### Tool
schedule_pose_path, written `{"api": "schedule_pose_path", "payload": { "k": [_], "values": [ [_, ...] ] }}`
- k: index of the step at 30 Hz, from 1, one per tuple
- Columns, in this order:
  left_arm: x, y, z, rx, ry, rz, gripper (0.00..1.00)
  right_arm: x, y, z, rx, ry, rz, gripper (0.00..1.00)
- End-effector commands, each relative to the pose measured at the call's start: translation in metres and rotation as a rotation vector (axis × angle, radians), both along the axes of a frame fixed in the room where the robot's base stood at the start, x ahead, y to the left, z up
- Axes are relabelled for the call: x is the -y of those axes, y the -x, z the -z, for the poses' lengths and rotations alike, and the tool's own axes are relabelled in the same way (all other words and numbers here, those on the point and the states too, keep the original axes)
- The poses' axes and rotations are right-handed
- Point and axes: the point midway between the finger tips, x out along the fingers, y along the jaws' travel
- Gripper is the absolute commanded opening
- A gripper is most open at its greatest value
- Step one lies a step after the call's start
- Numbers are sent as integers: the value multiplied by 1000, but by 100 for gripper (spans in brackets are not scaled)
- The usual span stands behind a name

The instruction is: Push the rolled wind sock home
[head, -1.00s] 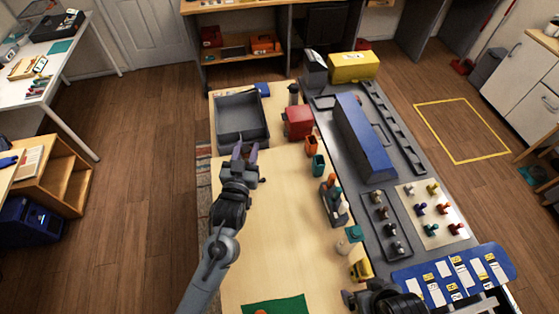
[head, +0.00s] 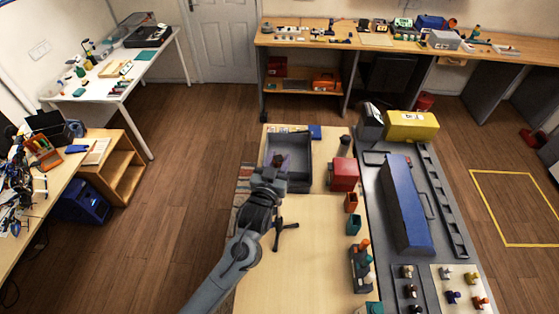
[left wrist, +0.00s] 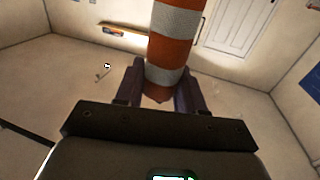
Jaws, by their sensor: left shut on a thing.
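The rolled wind sock (left wrist: 176,45) is an orange and pale grey striped roll in the left wrist view. Its lower end is between the fingers of my left gripper (left wrist: 160,86), which is shut on it; its top runs out of the frame. In the head view my left gripper (head: 277,164) is over the grey tray (head: 305,176) at the table's far left. The roll is hard to make out there, with only a small dark brownish patch at the fingers. My right gripper is not in view.
A dark stand-like object (head: 285,232) is on the table beside my left arm, partly hidden. A red box (head: 344,174), orange and teal cups, and a long blue block (head: 405,205) stand to the right. Bare tabletop (head: 310,265) lies nearer.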

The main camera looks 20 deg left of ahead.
Motion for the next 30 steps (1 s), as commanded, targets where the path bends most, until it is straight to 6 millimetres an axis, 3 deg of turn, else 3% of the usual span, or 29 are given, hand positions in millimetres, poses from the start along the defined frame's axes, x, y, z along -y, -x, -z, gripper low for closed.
{"api": "schedule_pose_path", "payload": {
  "k": [6,30],
  "values": [
    [0,0,0,-1,0,0,0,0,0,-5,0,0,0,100],
    [0,0,57,0,0,0,0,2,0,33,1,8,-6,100]
  ]
}}
